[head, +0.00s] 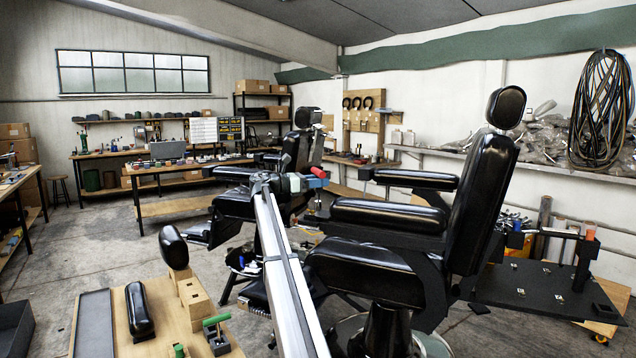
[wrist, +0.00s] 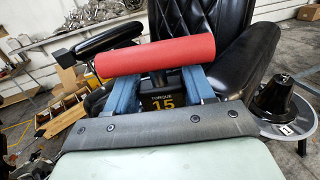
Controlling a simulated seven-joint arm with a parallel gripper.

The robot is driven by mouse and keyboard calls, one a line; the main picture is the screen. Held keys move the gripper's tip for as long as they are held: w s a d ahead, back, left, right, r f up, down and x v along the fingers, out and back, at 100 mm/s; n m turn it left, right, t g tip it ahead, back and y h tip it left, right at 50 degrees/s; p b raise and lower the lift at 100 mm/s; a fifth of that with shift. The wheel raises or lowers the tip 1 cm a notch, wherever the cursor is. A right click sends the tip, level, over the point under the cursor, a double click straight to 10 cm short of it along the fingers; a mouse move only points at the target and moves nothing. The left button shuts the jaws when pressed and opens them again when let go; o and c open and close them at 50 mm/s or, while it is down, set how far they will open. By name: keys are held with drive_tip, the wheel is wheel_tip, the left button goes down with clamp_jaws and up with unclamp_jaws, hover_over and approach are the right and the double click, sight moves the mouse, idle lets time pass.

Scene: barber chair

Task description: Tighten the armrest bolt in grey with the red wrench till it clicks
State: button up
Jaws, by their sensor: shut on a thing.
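The red wrench (head: 319,172) shows in the head view as a small red end at my gripper (head: 308,182). In the wrist view its thick red handle (wrist: 155,57) lies crosswise at my blue fingers (wrist: 160,85). A black block marked "TORQUE 15" (wrist: 162,101) sits between the fingers. My gripper is shut on the wrench. The near black barber chair (head: 480,190) stands right of my gripper, with its padded armrests (head: 390,213) to the right of the wrench. The chair also shows behind the handle in the wrist view (wrist: 235,45). I cannot make out the grey armrest bolt.
A wooden bench (head: 150,345) at lower left holds a black pad (head: 139,310) and a green-handled tool (head: 217,320). A black tray (head: 535,285) with orange- and blue-topped tools is at right. Another chair (head: 298,150) stands behind my gripper.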

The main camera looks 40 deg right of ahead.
drive_tip(key=shift+w+d+r+m+g+y, duration=0.1)
drive_tip(key=shift+w+m+g+y, duration=0.1)
drive_tip(key=shift+m+g, duration=0.25)
drive_tip(key=shift+w+d+m+g+y, duration=0.1)
drive_tip(key=shift+m+g+y, duration=0.15)
drive_tip(key=shift+g, duration=0.3)
drive_tip(key=shift+s+a, duration=0.15)
drive_tip(key=shift+s, duration=0.3)
drive_tip(key=shift+s+a+n+t+h, duration=0.15)
drive_tip(key=shift+n+t+h, duration=0.3)
drive_tip(key=shift+n+t, duration=0.55)
drive_tip(key=shift+w+n+t, duration=0.3)
drive_tip(key=shift+n+t, duration=0.3)
drive_tip(key=shift+t, duration=0.8)
drive_tip(key=shift+r, duration=2.45)
